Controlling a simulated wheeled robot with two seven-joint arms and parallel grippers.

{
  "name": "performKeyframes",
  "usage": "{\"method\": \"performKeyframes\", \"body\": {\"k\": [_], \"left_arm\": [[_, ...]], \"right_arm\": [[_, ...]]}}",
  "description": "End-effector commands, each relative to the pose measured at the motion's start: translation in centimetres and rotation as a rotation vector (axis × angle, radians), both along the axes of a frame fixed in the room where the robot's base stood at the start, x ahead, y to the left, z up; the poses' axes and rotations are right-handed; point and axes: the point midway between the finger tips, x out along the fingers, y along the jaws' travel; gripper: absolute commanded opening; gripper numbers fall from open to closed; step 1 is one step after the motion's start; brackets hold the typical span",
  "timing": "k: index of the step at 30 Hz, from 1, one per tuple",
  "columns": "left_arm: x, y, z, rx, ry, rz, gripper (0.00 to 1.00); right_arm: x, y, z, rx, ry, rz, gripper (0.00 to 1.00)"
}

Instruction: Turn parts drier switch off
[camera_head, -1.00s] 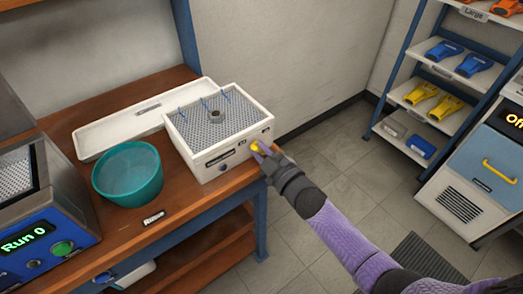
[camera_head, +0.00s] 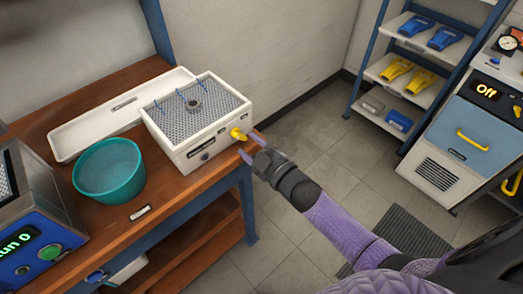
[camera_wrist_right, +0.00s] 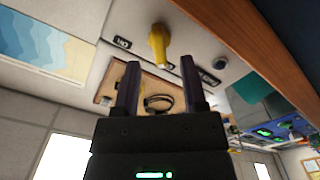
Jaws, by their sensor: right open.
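The parts drier (camera_head: 190,145) is a white box with a perforated grey top, standing on the wooden bench. Its yellow switch (camera_head: 238,134) sits at the right end of the front face. It also shows in the right wrist view (camera_wrist_right: 158,45), just beyond the fingertips. My right gripper (camera_head: 250,149) is open and empty, just in front of and slightly right of the switch, with a small gap. In the right wrist view the two dark fingers (camera_wrist_right: 160,70) stand apart, with the switch roughly centred past them. My left gripper is not in view.
A teal bowl (camera_head: 109,171) and a long white tray (camera_head: 120,113) are beside the drier. A machine with a green-lit display (camera_head: 20,243) stands at the left. Shelves (camera_head: 405,95) and a machine reading "Off" (camera_head: 486,92) stand at the right.

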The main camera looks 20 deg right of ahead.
Motion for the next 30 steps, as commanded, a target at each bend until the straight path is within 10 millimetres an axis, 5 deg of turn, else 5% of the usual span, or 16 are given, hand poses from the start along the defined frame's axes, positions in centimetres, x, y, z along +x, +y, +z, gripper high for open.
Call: {"method": "performKeyframes", "body": {"k": [9,23,26,30], "left_arm": [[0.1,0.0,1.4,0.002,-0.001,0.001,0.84],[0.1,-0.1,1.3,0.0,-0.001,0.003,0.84],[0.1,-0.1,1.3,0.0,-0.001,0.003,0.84],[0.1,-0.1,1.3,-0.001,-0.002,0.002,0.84]], "right_arm": [[-5.7,-2.1,0.1,0.0,0.001,0.0,0.54],[-6.0,-2.2,-0.1,0.0,0.003,-0.001,0.54],[-6.7,-2.7,-2.8,0.016,0.1,-0.041,0.54],[-12.2,-4.5,-14.0,0.073,0.516,-0.215,0.54]]}}
